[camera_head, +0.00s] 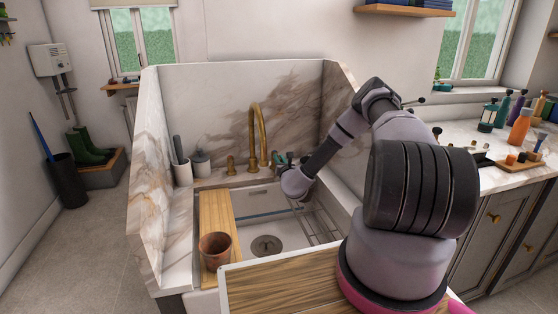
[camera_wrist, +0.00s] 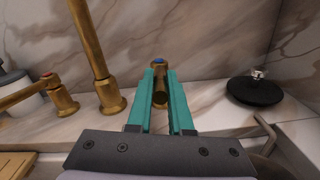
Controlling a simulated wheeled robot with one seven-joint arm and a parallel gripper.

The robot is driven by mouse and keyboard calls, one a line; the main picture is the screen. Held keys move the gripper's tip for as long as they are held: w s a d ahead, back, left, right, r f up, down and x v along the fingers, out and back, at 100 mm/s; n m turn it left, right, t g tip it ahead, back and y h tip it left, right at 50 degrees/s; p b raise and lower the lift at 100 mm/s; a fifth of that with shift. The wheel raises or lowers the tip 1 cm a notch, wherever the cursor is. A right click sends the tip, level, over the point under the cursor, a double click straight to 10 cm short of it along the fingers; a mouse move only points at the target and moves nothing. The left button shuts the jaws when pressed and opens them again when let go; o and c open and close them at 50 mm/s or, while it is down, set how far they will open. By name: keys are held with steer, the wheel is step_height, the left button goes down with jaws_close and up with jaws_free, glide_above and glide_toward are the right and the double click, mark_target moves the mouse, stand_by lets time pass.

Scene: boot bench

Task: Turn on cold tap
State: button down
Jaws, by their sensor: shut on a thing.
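The brass cold tap (camera_wrist: 160,98) stands at the back of the sink, with a blue mark on its top. In the wrist view my gripper (camera_wrist: 160,76) has its teal fingers on either side of the tap's lever and is shut on it. In the head view my gripper (camera_head: 283,158) is at the sink's back ledge, right of the tall brass spout (camera_head: 252,135); my arm partly hides it. The spout base (camera_wrist: 112,103) is left of my fingers. Another brass tap (camera_head: 231,165), with a red mark in the wrist view (camera_wrist: 54,88), stands left of the spout.
The sink (camera_head: 285,210) holds a wooden board (camera_head: 214,205) with a terracotta pot (camera_head: 215,247) on it. High marble walls enclose the back and sides. A black round object (camera_wrist: 254,91) stands right of my fingers. Containers (camera_head: 182,168) stand at the back left.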

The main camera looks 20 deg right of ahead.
steer(key=shift+d+n+y, duration=0.55)
steer(key=shift+n+y, duration=0.05)
steer(key=shift+y, duration=0.2)
steer(key=shift+w+d+n+g+y, duration=0.15)
steer(key=shift+d+n+g+y, duration=0.2)
steer(key=shift+n+y, duration=0.7)
steer(key=shift+w+d+n+g+y, duration=0.15)
steer(key=shift+d+n+y, duration=0.35)
steer(key=shift+y, duration=0.95)
steer(key=c, duration=0.8)
jaws_free()
steer(key=shift+c, duration=0.2)
steer(key=shift+s, duration=0.1)
